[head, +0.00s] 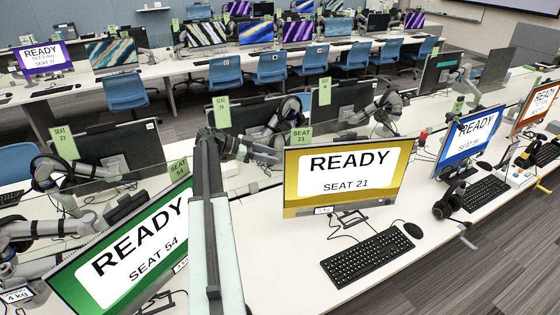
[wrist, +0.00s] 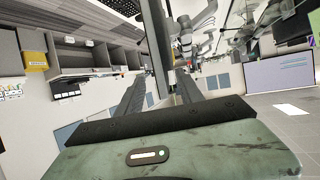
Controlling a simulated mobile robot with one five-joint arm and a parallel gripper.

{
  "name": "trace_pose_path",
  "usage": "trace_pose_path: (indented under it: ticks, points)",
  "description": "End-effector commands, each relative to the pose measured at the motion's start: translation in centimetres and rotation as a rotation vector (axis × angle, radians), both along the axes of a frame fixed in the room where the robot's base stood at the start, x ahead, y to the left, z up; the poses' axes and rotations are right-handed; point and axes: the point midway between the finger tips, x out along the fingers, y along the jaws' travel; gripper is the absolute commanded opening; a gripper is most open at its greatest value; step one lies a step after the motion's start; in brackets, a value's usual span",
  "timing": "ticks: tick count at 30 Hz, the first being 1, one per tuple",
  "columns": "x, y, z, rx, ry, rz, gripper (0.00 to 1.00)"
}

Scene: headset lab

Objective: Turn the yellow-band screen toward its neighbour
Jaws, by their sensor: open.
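The yellow-band screen (head: 293,190) reads READY, SEAT 21 and stands upright on the white bench, facing me nearly squarely. To its left is the green-band screen (head: 75,285), SEAT 54, tilted in the picture and partly cut off. To its right is the blue-band screen (head: 446,158), angled toward the left. My arm (head: 211,190) rises upright between the green and yellow screens, apart from the yellow one in the picture. No yellow-band screen is recognisable in the wrist view.
A black keyboard (head: 367,257) and mouse (head: 413,230) lie before the yellow screen. A headset (head: 447,203) stands near the blue screen. Desk-mounted arms (head: 45,180) and black monitor backs (head: 115,150) crowd behind. Grey floor (head: 470,275) is clear at lower right.

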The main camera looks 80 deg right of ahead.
Motion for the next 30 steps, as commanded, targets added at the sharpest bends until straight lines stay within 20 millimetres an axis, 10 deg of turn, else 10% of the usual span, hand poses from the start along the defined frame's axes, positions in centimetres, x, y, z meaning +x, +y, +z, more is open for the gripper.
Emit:
trace_pose_path:
  ticks: [14, 20, 30]
  points:
    - [-3.7, -1.1, -1.8, 0.001, 0.0, 0.006, 0.44]
    - [-3.7, -1.1, -1.8, 0.001, 0.0, 0.006, 0.0]
    - [-3.6, -1.1, -1.8, 0.001, 0.0, 0.007, 0.0]
